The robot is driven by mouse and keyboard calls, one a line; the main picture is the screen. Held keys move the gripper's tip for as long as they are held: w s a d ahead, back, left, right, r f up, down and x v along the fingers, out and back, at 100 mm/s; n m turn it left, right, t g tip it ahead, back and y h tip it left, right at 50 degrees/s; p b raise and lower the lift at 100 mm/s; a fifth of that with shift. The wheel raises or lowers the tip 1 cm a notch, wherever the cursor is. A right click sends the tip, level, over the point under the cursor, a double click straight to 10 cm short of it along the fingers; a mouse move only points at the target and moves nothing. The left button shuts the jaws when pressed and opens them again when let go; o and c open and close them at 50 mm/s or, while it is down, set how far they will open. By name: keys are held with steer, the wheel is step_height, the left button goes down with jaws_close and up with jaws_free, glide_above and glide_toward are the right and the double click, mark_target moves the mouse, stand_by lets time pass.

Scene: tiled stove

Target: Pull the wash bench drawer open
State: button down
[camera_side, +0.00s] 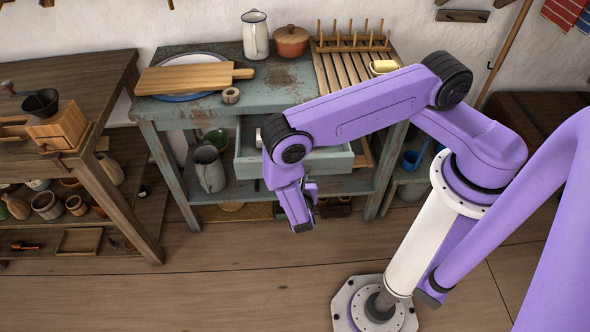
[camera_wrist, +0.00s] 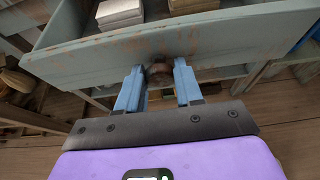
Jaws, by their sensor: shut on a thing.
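The wash bench (camera_side: 282,76) is a worn blue-green table against the wall in the side view. Its drawer (camera_side: 246,166) stands partly out from under the top, with its inside showing. In the wrist view the drawer front (camera_wrist: 95,58) spans the upper part, and pale blocks (camera_wrist: 120,13) lie in the drawer. A dark round knob (camera_wrist: 159,73) sits on that front. My gripper (camera_wrist: 158,82) has its two blue fingers on either side of the knob and is shut on it. In the side view my arm hides part of the drawer front and the knob.
A cutting board (camera_side: 190,78), a white jug (camera_side: 255,35), a brown pot (camera_side: 291,42) and a slatted rack (camera_side: 345,75) are on the bench. A metal pitcher (camera_side: 209,170) stands on its lower shelf. A wooden table (camera_side: 120,205) is at left. The floor (camera_side: 200,285) in front is clear.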

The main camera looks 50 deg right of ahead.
steer(key=shift+s, duration=0.1)
steer(key=c, duration=0.8)
jaws_free()
steer(key=shift+o, duration=0.2)
steer(key=v, duration=1.7)
steer(key=shift+a, duration=0.2)
steer(key=shift+s+r, duration=0.1)
steer(key=shift+r, duration=0.05)
